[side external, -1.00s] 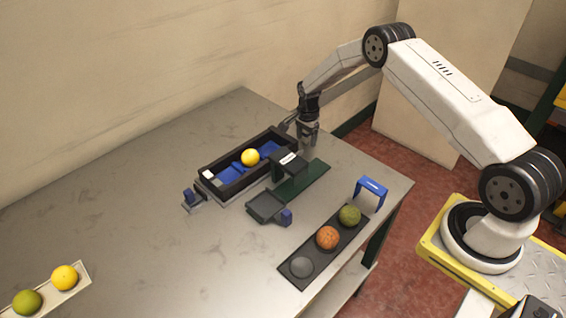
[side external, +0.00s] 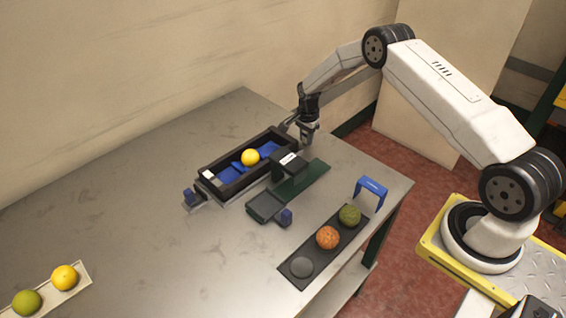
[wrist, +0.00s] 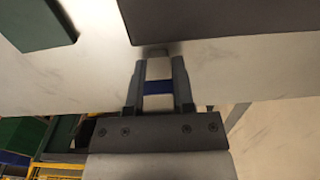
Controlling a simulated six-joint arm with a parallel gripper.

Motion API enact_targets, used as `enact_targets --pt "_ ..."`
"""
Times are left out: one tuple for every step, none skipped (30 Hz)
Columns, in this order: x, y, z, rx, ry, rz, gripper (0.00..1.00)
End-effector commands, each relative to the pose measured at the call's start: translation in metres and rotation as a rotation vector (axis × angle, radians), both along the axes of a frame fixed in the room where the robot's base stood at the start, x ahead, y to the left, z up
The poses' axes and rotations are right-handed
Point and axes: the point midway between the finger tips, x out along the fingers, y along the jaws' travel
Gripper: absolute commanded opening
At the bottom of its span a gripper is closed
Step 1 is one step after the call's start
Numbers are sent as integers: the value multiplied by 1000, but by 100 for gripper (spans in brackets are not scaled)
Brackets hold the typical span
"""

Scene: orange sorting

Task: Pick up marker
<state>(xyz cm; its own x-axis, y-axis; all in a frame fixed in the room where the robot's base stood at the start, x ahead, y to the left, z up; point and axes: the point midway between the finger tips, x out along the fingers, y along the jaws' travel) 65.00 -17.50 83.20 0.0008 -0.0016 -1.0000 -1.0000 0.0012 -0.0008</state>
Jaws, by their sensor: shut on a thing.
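The marker (wrist: 158,88) is white with a blue band and a grey end, and it shows between the fingers in the wrist view. My gripper (wrist: 158,62) is shut on it, with one finger along each side. In the side external view, my gripper (side external: 306,138) points down at the right end of the black tray (side external: 221,190). The marker cannot be made out there. Whether it touches the table is unclear.
The black tray holds a yellow fruit (side external: 250,157) and blue pieces. A black block (side external: 289,165) stands close by on a green strip (side external: 309,177). A dark holder (side external: 291,252) with fruits and a blue arch (side external: 371,190) lie nearer. The table's left middle is clear.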

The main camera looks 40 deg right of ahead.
Motion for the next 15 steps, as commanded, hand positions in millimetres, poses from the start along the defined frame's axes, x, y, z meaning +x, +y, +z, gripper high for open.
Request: enact_targets --pt "0 0 0 0 0 0 0" --pt "0 0 0 0 0 0 0" --pt "0 0 0 0 0 0 0" --pt "0 0 1 0 0 0 0" --pt "0 0 1 0 0 0 0" --pt "0 0 2 0 0 0 0" --pt "0 0 2 0 0 0 0" --pt "0 0 3 0 0 0 0" --pt "0 0 5 0 0 0 0" --pt "0 0 6 0 0 0 0" --pt "0 0 8 0 0 0 0" --pt "1 0 11 0 -1 0 0" --pt "1 0 14 0 -2 1 0" --pt "1 0 17 0 -2 1 0" --pt "1 0 20 0 -2 1 0"
